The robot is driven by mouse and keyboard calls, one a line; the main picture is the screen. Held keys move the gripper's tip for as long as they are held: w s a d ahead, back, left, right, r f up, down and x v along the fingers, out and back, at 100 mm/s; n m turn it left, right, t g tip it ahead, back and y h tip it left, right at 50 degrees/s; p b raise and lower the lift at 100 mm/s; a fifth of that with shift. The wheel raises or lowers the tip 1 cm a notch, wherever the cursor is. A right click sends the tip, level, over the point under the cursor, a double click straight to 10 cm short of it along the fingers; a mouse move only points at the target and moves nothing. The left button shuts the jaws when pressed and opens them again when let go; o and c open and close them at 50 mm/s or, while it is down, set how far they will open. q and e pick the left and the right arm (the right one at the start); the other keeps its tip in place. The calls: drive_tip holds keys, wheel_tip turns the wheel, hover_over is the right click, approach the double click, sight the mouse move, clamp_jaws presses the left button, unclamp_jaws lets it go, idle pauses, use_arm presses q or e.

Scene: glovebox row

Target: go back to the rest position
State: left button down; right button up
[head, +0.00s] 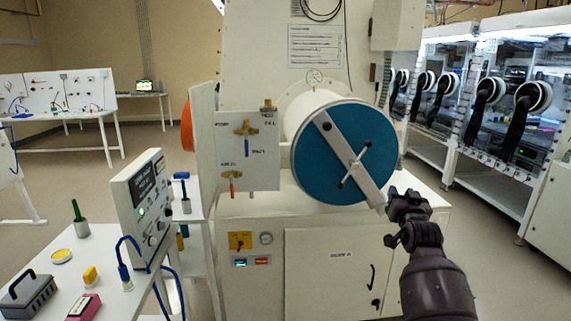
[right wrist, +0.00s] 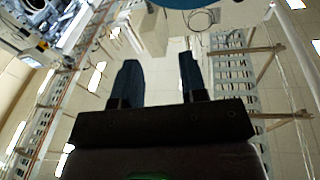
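My right gripper (head: 397,207) is in front of the white cabinet, beside the lower right end of the pale bar across a blue round door (head: 318,168). I cannot tell from the head view whether it touches the bar. In the right wrist view my right gripper (right wrist: 158,62) has its two dark fingers apart with nothing between them. A blue edge (right wrist: 190,3) shows at the top of that view, beyond the fingertips. My left gripper is not in view.
A valve panel (head: 247,150) stands left of the round door. A control box (head: 148,208) and small items are on a bench at the lower left. Gloveboxes with black gloves (head: 487,105) line the right. Open floor (head: 485,250) lies right of my right arm.

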drive_tip(key=s+a+f+n+g, duration=0.1)
drive_tip(key=s+f+g, duration=0.1)
drive_tip(key=s+f, duration=0.9)
drive_tip(key=s+a+f+n+g+y, duration=0.1)
drive_tip(key=s+f+g, duration=0.2)
drive_tip(key=s+f, duration=0.9)
drive_tip(key=s+a+f+n+g, duration=0.1)
drive_tip(key=s+f, duration=1)
drive_tip(key=s, duration=1.1)
drive_tip(key=shift+s+f+n+g, duration=0.2)
drive_tip(key=shift+n+g, duration=0.1)
drive_tip(key=shift+g, duration=0.5)
